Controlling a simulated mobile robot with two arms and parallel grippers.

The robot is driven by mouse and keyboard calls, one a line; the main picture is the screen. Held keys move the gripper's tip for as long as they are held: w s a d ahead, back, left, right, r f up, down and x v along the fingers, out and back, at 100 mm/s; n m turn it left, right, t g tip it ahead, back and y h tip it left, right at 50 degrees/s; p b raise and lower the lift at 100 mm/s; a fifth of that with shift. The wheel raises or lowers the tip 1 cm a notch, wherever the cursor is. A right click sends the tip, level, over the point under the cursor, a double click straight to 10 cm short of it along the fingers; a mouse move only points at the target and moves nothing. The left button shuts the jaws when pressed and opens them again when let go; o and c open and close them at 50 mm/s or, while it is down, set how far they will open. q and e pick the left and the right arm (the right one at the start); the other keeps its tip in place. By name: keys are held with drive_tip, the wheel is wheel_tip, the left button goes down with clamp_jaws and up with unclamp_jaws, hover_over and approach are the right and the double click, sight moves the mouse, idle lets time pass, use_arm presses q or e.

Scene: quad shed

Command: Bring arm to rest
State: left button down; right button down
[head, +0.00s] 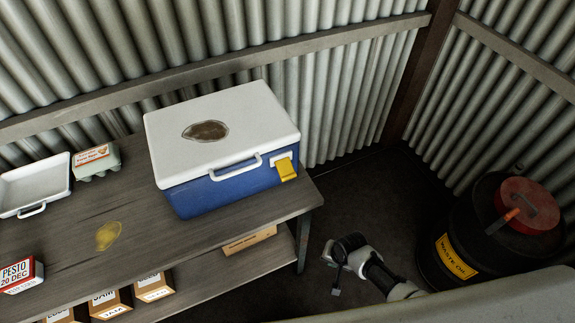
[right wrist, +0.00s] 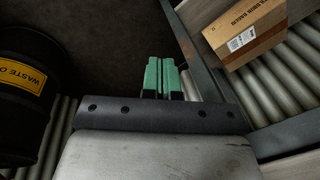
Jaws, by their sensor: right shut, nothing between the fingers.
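My right arm comes in from the lower right of the head view, and its gripper (head: 335,278) hangs over the dark floor, to the right of the bench end. In the right wrist view its green fingers (right wrist: 163,78) are together, with nothing between them. My left arm and gripper are not in view.
A wooden bench (head: 150,225) carries a blue cooler (head: 225,185) with a white lid, a white tray (head: 38,185) and an egg carton (head: 95,162). Cardboard boxes sit on its lower shelf. A black waste oil drum (head: 445,235) stands at right.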

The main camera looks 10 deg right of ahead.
drive_tip(key=shift+s, duration=0.1)
drive_tip(key=s+d+f+n, duration=0.1)
drive_tip(key=s+f, duration=0.4)
drive_tip(key=s, duration=0.5)
drive_tip(key=s+d+f+n+h+b, duration=0.1)
drive_tip(key=s+f+n, duration=0.3)
drive_tip(key=s, duration=0.6)
drive_tip(key=s+d+f+n, duration=0.3)
drive_tip(key=s+f, duration=0.2)
drive_tip(key=s, duration=0.5)
drive_tip(key=shift+f+g, duration=0.3)
drive_tip(key=shift+g, duration=0.1)
